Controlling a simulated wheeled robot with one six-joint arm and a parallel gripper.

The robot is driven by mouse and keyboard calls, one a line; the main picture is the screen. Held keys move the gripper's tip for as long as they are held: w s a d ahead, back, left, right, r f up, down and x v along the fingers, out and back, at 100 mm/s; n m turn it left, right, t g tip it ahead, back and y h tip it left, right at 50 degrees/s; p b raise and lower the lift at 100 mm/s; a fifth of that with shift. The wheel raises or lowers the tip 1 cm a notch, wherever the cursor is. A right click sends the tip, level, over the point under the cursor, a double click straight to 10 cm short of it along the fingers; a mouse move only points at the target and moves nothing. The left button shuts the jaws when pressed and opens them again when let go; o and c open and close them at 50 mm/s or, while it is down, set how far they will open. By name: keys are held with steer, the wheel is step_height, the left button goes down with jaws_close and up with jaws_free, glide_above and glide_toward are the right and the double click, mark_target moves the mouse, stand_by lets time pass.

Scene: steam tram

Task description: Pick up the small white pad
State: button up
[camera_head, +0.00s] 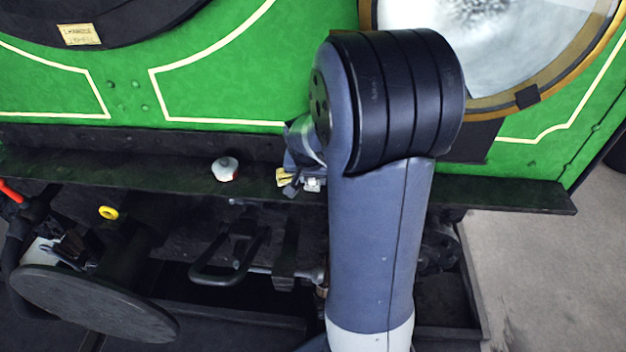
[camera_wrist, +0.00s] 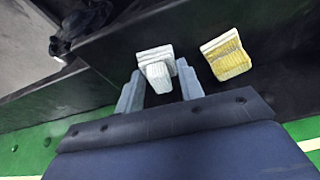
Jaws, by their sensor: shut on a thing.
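The small white pad (camera_wrist: 157,70) is between the two grey fingers of my gripper (camera_wrist: 158,74) in the wrist view. My gripper is shut on it. A ribbed white piece (camera_wrist: 155,54) shows right behind it; I cannot tell whether the two are one thing. In the head view a bit of white (camera_head: 312,184) shows beside my gripper (camera_head: 296,184) at the dark ledge, partly hidden by my arm. I cannot tell whether the pad touches the ledge.
A yellow and white pad (camera_wrist: 226,55) lies just right of the fingers, on the dark ledge (camera_head: 480,188). A white and red rounded thing (camera_head: 225,169) sits further left on the ledge. The green tram side (camera_head: 215,85) rises behind. A round dark buffer (camera_head: 95,303) is at lower left.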

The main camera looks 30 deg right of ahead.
steer(key=shift+c, duration=1)
step_height(320, 180, up, 10)
steer(key=shift+r, duration=0.1)
steer(key=o, duration=0.4)
steer(key=c, duration=0.3)
